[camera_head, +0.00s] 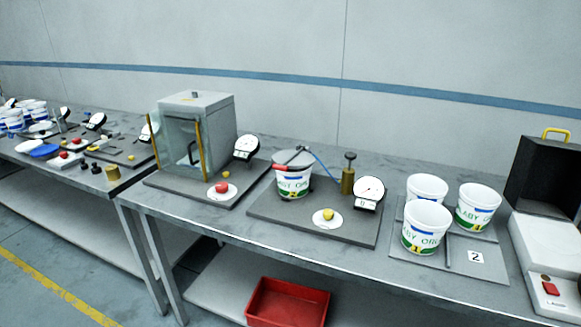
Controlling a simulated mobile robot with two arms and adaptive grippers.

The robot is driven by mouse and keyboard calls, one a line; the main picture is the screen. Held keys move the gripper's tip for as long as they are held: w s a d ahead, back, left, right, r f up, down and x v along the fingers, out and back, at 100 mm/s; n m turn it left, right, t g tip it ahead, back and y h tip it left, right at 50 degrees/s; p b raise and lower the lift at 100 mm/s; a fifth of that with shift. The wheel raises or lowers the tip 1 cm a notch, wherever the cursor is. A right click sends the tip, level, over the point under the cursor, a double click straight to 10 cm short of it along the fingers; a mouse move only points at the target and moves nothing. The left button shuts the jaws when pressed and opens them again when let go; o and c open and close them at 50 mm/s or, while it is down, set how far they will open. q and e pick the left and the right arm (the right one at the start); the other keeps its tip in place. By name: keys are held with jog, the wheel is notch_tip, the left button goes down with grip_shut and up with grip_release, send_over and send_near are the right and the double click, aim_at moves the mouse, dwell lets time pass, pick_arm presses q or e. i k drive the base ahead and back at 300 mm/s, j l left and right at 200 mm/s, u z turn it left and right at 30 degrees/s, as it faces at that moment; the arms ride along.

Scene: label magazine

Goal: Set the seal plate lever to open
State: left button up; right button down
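A white tub (292,186) with a blue and green label stands on the middle grey board. A round grey plate (294,158) sits on top of it. A thin dark lever with a red end (281,167) lies across the plate's front left; its exact setting is too small to tell. A blue hose (324,166) runs from the plate area to a brass hand pump (348,180) with a black knob. A dial gauge (369,191) stands to its right. Neither of my grippers is in view.
A glass-doored chamber (205,105) with yellow posts stands left. A red knob (222,187) and a yellow knob (328,214) sit on white discs. Several tubs (427,228) and an open black case (545,175) stand right. A red crate (287,303) is below.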

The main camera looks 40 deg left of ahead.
aim_at(282, 161)
jog(key=i+j+u, duration=0.1)
jog(key=j+u, duration=0.3)
jog(key=i+j+u, duration=0.15)
jog(key=j+u, duration=0.25)
